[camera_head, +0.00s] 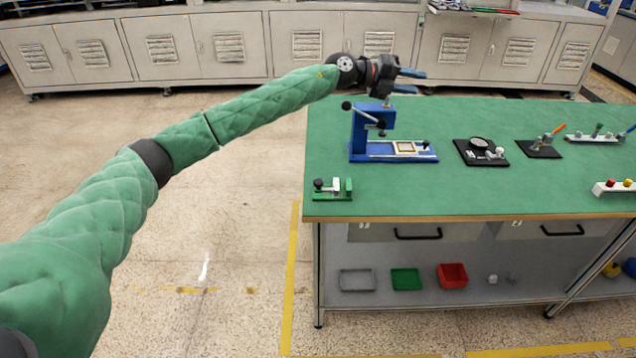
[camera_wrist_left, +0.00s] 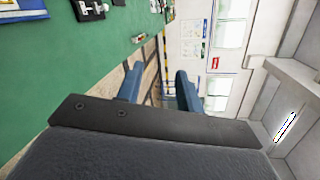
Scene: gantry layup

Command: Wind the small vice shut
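The small vice (camera_head: 333,188) sits at the front left corner of the green-topped table. It has a green body, a pale block in the middle and a dark knob at its left end. The gap between its jaws is too small to judge. My left gripper (camera_head: 412,82) is raised near the far left edge of the table, behind and above the blue press, well away from the vice. Its two blue fingers stand apart with nothing between them, as the left wrist view (camera_wrist_left: 159,72) also shows. The vice is not seen in the wrist view. My right gripper is not in view.
A blue lever press (camera_head: 362,130) stands behind the vice. A black plate with a round part (camera_head: 481,151) and a toggle clamp (camera_head: 540,146) stand further right. A white block with coloured knobs (camera_head: 614,188) is at the right. The table front between vice and block is clear.

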